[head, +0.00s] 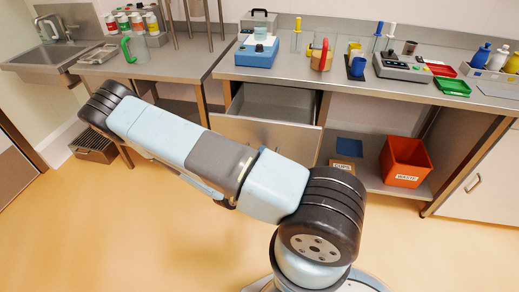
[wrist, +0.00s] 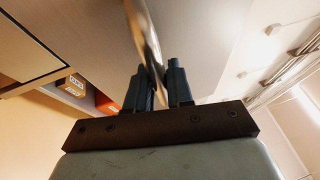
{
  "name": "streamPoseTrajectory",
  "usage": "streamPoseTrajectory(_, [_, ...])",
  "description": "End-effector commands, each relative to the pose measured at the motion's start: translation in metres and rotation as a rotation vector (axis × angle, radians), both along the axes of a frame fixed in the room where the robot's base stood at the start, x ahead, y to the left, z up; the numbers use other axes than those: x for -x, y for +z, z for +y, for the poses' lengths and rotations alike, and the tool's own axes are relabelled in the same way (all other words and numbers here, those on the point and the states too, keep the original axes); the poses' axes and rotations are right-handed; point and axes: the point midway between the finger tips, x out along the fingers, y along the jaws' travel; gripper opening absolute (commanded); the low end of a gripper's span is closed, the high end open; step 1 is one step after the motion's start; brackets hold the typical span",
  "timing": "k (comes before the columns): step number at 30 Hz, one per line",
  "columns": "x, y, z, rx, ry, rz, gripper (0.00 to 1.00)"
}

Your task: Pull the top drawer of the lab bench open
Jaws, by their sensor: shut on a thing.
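The top drawer (head: 275,103) of the lab bench is pulled out, and its empty-looking grey inside shows below the worktop in the head view. Its pale wooden front (head: 262,134) stands forward of the bench, partly covered by my arm. In the wrist view, my gripper (wrist: 158,88) has its two dark fingers on either side of the curved metal drawer handle (wrist: 146,35), shut on it. The pale panel (wrist: 75,30) behind the handle looks like the drawer front. My gripper is hidden behind my arm in the head view.
The steel worktop (head: 330,78) holds a blue device (head: 257,52), a scale (head: 403,66), a green tray (head: 453,87) and bottles. A red waste bin (head: 405,161) stands on the lower shelf at right. The yellow floor in front is clear.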

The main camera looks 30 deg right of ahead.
Motion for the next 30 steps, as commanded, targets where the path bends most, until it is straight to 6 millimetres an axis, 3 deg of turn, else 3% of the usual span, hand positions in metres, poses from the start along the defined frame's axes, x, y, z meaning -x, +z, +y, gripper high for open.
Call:
streamPoseTrajectory(14, [0.004, -0.0042, -0.0008, -0.01, -0.01, 0.006, 0.0])
streamPoseTrajectory(15, [0.0039, -0.0042, -0.0009, -0.011, -0.01, 0.005, 0.24])
streamPoseTrajectory(21, [0.0038, -0.0025, -0.0016, -0.007, -0.011, 0.003, 0.42])
streamPoseTrajectory(30, [0.0051, -0.0019, 0.0006, -0.005, -0.01, 0.001, 0.42])
